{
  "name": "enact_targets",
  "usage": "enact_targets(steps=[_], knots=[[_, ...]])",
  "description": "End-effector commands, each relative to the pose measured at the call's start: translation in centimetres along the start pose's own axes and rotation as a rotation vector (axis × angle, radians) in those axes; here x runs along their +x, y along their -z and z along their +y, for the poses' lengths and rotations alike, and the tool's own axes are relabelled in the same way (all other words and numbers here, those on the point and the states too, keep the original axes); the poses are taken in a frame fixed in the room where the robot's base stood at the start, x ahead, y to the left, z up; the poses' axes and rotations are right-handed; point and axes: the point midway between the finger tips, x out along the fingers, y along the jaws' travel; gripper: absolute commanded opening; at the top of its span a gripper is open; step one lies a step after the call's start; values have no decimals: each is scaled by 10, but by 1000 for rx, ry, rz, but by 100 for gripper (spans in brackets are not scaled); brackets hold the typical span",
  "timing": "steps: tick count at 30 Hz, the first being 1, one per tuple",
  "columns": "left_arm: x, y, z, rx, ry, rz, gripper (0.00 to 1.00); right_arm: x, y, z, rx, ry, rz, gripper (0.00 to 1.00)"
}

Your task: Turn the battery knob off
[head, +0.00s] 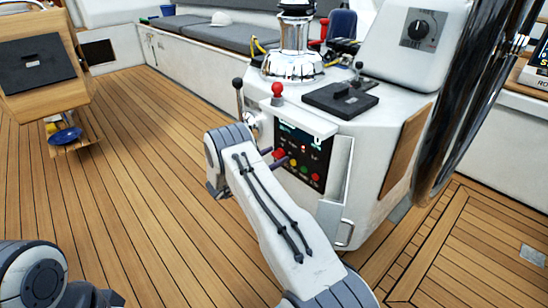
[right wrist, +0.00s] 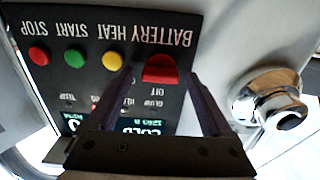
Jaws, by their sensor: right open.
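The red battery knob (right wrist: 161,70) sits on the dark engine panel (right wrist: 85,20), under the upside-down BATTERY label in the right wrist view. An OFF mark shows beside it. My right gripper (right wrist: 160,77) is open, with one finger on each side of the knob; I cannot tell whether they touch it. In the head view the knob (head: 279,153) shows between the fingers of my right gripper (head: 276,156), partly covered. My left arm shows at the bottom left of the head view, but its gripper is out of view.
Yellow heat (right wrist: 113,61), green start (right wrist: 76,58) and red stop (right wrist: 39,55) buttons line the panel beside the knob. A chrome fitting (right wrist: 273,100) is on the knob's other side. Open teak deck (head: 150,200) lies left.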

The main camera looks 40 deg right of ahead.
Motion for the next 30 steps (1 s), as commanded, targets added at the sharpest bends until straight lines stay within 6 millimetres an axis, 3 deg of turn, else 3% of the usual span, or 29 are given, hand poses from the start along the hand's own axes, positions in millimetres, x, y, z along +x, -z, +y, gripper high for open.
enact_targets(steps=[1,6,7,8,20,30], knots=[[0,0,0,0,0,0,55,0,0,0,0,0,0,81],[0,0,0,0,0,0,55,0,0,0,0,0,0,16],[0,0,0,0,0,0,55,0,0,0,0,0,0,5],[0,0,0,0,0,0,55,0,0,0,0,0,0,0],[-7,0,0,0,0,0,55,-1,1,-1,-83,1,0,0],[-23,1,2,0,0,0,55,-1,1,-2,-356,2,0,0]])
